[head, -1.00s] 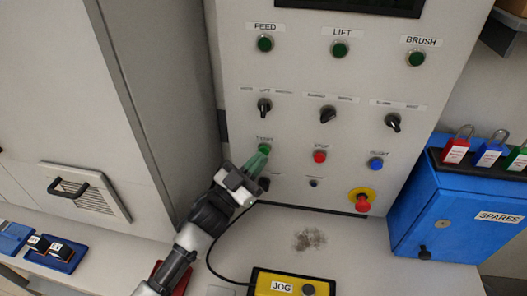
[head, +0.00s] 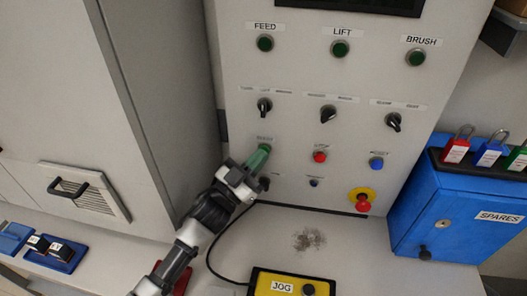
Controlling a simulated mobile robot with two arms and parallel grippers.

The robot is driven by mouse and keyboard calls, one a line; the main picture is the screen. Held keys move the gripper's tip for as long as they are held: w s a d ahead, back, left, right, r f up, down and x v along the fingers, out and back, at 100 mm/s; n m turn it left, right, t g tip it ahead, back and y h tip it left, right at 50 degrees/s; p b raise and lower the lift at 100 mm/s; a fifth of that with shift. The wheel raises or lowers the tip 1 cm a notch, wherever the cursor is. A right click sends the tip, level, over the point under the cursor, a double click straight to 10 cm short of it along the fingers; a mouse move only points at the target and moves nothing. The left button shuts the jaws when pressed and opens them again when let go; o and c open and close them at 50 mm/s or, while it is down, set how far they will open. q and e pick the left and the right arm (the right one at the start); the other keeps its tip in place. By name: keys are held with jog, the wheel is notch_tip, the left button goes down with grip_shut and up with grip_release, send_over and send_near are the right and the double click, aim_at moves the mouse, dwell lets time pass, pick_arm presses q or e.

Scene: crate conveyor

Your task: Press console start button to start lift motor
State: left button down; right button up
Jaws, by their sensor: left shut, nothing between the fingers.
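The console panel (head: 292,115) stands upright in front of me. The green start button (head: 264,148) is at the left of its button row, mostly hidden behind my gripper's fingertips. My left gripper (head: 259,155) is shut and empty, with its green-tinted fingers pointing up at the button. The tips are at or very near it; I cannot tell whether they touch or whether the button is pushed in. The LIFT lamp (head: 340,48) is dark green. My right gripper is not in view.
A red button (head: 320,157), a blue button (head: 376,163) and a red emergency stop (head: 363,202) sit to the right. Black selector knobs (head: 328,113) are above. A yellow JOG box (head: 291,284) with a cable lies below. A blue SPARES box (head: 456,213) stands right.

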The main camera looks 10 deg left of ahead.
pick_arm(q)
jog(key=shift+w, duration=0.15)
dwell(0.5)
jog(key=shift+s+p, duration=0.4)
jog(key=shift+s, duration=0.45)
jog(key=s+p, duration=0.1)
jog(key=s, duration=0.4)
jog(key=shift+p, duration=0.4)
dwell(0.4)
